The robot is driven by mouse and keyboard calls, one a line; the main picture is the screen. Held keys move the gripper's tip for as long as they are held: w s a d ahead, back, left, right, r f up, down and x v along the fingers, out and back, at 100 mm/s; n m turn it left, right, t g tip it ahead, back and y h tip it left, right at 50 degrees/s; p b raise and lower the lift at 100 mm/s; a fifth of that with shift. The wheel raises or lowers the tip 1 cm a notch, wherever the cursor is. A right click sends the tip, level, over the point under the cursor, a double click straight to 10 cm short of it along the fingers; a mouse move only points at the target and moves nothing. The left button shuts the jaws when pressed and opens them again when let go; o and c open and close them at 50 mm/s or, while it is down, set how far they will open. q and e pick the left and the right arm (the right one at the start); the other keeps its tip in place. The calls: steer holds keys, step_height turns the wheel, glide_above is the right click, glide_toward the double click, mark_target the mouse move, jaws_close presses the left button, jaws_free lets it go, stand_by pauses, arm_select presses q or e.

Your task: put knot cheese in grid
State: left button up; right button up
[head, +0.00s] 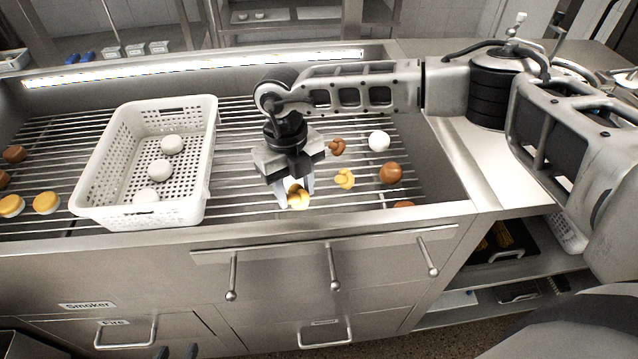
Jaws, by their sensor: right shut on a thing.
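I cannot tell whether that cheese touches the bars. Another yellow knot cheese (344,179) lies on the bars to its right. A brown knot cheese (337,147) lies further back, partly beside my arm. The grid (240,165) is a set of metal bars in a sunken steel counter. My left gripper is not seen.
A white perforated basket (205,190) with three white cheeses stands on the grid, left of my gripper. A white ball (379,141) and a brown ball (391,173) lie at right. Yellow discs (46,203) and brown pieces (14,154) lie at far left.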

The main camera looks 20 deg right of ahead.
steer(key=shift+s+f+m, duration=0.1)
steer(key=shift+s+m, duration=0.35)
steer(key=shift+m, duration=0.55)
steer(key=shift+s+d+m+y, duration=0.1)
steer(key=shift+s+m+y, duration=0.05)
steer(key=shift+m, duration=0.45)
steer(key=shift+s+d+m+y, duration=0.1)
steer(key=shift+m+y, duration=0.05)
steer(key=shift+m, duration=0.45)
steer(key=s+d+m+t+y+p, duration=0.1)
steer(key=s+d+m, duration=0.1)
steer(key=d+m, duration=1.15)
steer(key=f+m, duration=0.1)
steer(key=a+f, duration=0.1)
steer(key=f, duration=0.1)
steer(key=a+f+m, duration=0.1)
steer(key=shift+w+a+f+m, duration=0.1)
steer(key=shift+w+f+m, duration=0.15)
steer(key=shift+f+m, duration=0.1)
steer(key=shift+f, duration=2.35)
steer(key=shift+f, duration=0.1)
steer(key=o, duration=1)
steer(key=shift+c, duration=0.2)
